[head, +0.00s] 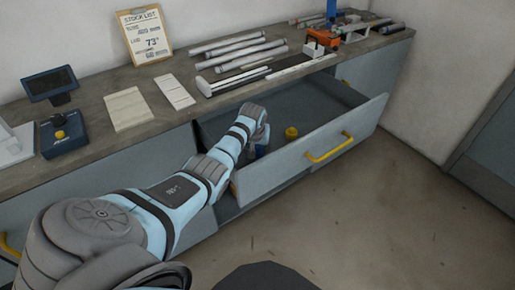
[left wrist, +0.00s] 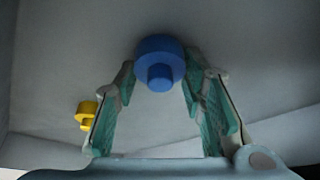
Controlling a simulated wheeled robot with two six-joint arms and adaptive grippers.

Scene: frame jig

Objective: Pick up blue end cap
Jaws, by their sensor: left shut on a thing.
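The blue end cap (left wrist: 160,62) shows in the left wrist view as a round disc with a smaller stub, between the fingertips of my left gripper (left wrist: 160,80). The teal-padded fingers are shut on its sides. In the head view my left arm reaches down into the open drawer (head: 340,147), and the hand largely hides the fingertips and the cap. A yellow end cap (head: 291,133) stands in the drawer to the right of the hand; it also shows in the left wrist view (left wrist: 86,114). My right gripper is in neither view.
The drawer front with its yellow handle (head: 329,148) stands pulled out. On the counter (head: 105,90) above lie several pale profiles (head: 235,48), an orange clamp device (head: 322,38), paper sheets (head: 128,109) and a small dark screen (head: 50,84). The floor at right is clear.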

